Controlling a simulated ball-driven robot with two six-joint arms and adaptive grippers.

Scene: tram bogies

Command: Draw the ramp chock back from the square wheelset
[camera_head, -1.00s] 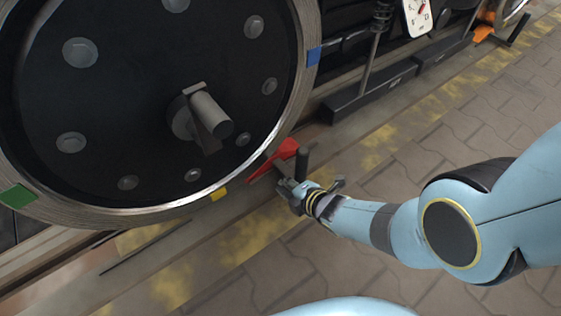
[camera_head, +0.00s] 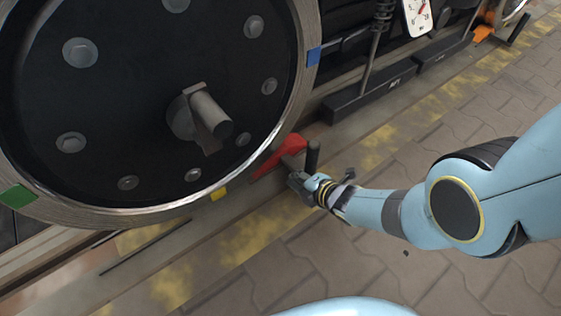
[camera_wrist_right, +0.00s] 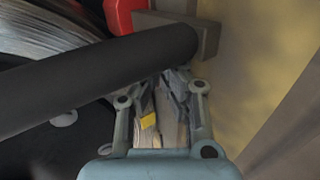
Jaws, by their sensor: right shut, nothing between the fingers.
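The red ramp chock (camera_head: 281,157) lies on the rail beside the lower right rim of the large dark wheel (camera_head: 110,110). A dark upright handle (camera_head: 313,155) stands at its right end. My right gripper (camera_head: 295,178) is at the chock's handle end, on the near side, shut with nothing between its fingers. In the right wrist view, the closed fingers (camera_wrist_right: 172,82) lie close to the dark handle bar (camera_wrist_right: 110,75) and its grey bracket, with part of the red chock (camera_wrist_right: 124,14) beyond. I cannot tell whether they touch. My left gripper is not in view.
Dark blocks (camera_head: 372,93) and a white dial (camera_head: 417,17) stand along the rail behind. An orange chock (camera_head: 483,33) sits by another wheel at the far right. The paved floor (camera_head: 420,150) on the near side is open.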

